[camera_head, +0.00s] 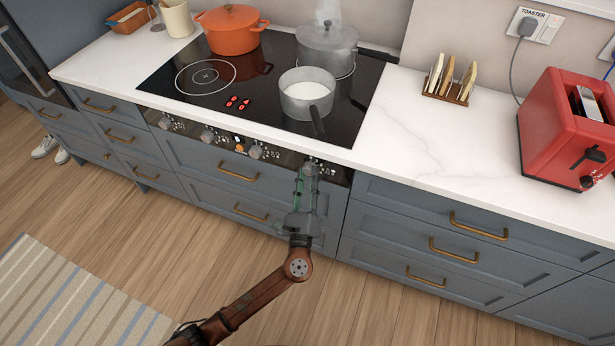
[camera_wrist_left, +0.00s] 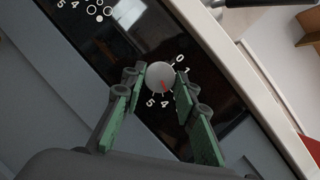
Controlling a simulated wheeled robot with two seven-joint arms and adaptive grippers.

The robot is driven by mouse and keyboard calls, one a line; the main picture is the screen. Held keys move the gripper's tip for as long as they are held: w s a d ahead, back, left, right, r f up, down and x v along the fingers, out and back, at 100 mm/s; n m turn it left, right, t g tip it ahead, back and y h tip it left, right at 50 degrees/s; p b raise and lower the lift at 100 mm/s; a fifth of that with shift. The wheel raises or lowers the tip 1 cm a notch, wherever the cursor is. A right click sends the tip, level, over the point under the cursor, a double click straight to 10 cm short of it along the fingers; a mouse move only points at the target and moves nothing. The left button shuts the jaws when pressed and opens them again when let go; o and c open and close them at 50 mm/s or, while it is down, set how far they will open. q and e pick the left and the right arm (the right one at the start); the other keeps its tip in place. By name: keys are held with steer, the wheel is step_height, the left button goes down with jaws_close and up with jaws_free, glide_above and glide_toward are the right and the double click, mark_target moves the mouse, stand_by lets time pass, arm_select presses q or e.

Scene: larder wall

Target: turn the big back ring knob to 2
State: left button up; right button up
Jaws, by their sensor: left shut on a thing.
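The far-right knob on the dark control panel is mostly hidden behind my left gripper (camera_head: 308,166) in the head view. My left gripper (camera_wrist_left: 160,84) is shut on this knob, with a green-padded finger on each side. Which ring it serves cannot be read.
Other knobs (camera_head: 256,152) sit along the panel to the left. On the hob (camera_head: 180,104) are an orange pot (camera_head: 231,36), a steaming grey pot (camera_head: 326,40) and a saucepan (camera_head: 304,99). The saucepan's handle points toward the panel. Drawers with brass handles (camera_head: 480,228) lie below.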

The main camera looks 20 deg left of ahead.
arm_select(q)
steer(key=shift+n+y, duration=0.3)
steer(key=shift+n, duration=0.4)
steer(key=n+g+p, duration=0.1)
steer(key=n, duration=0.2)
steer(key=shift+d+r+y, duration=0.1)
steer(key=shift+r+y, duration=0.1)
steer(key=shift+y, duration=0.2)
steer(key=n+g+p, duration=0.2)
steer(key=n, duration=0.2)
steer(key=shift+d+r, duration=0.1)
steer(key=shift+r, duration=0.05)
steer(key=shift+n+g+p, duration=0.3)
steer(key=shift+n+p, duration=0.2)
steer(key=shift+n, duration=0.5)
arm_select(e)
steer(key=s+d+f, duration=0.1)
steer(key=s+f, duration=0.5)
steer(key=s, duration=0.1)
steer(key=shift+s+f, duration=0.35)
arm_select(q)
steer(key=o, duration=1.2)
steer(key=shift+c, duration=0.2)
steer(key=v, duration=1.2)
